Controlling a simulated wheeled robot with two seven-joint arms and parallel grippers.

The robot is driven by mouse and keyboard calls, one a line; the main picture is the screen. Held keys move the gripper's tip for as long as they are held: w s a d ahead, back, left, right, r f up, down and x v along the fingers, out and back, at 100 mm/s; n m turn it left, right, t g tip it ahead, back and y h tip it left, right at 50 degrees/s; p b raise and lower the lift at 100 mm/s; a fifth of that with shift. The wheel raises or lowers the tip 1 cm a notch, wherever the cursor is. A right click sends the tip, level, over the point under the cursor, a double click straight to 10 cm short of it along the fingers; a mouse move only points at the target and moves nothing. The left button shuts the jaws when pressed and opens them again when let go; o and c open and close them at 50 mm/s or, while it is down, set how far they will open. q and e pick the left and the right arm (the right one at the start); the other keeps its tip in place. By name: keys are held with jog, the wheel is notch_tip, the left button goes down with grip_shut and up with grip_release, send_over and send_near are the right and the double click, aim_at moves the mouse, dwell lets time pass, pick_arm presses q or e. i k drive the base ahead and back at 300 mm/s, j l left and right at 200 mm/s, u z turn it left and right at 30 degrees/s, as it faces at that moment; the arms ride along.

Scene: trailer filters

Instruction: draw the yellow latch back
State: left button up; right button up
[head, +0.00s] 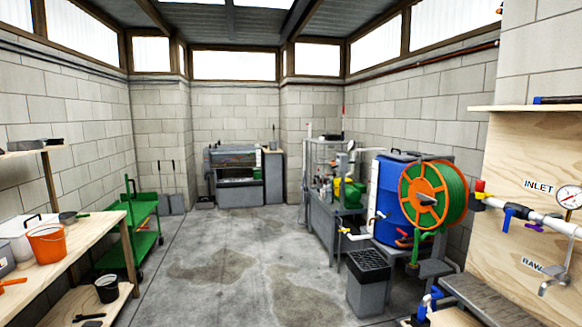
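I cannot make out a yellow latch for certain. A small yellow piece (345,231) shows by a white pipe left of the blue barrel (388,200), too small to identify. Neither of my grippers is in view.
A wooden bench (118,225) with an orange bucket (47,243) is at left, beside a green cart (142,245). A green hose reel (430,195) and a grey bin (368,283) stand at right. The concrete floor (235,255) between is clear.

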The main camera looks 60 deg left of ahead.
aim_at(478, 195)
jog(key=i+j+u, duration=0.25)
jog(key=j+u, duration=0.15)
jog(key=i+j+u, duration=0.65)
jog(key=j+u, duration=0.2)
jog(key=i+j, duration=0.25)
jog(key=i, duration=0.2)
jog(key=i+j+u, duration=0.1)
jog(key=i+j, duration=0.15)
jog(key=i, duration=0.25)
jog(key=i+j, duration=0.25)
jog(key=i, duration=0.2)
jog(key=i+j+u, duration=0.1)
jog(key=i, duration=0.4)
jog(key=j+z, duration=0.1)
jog(key=z, duration=2.25)
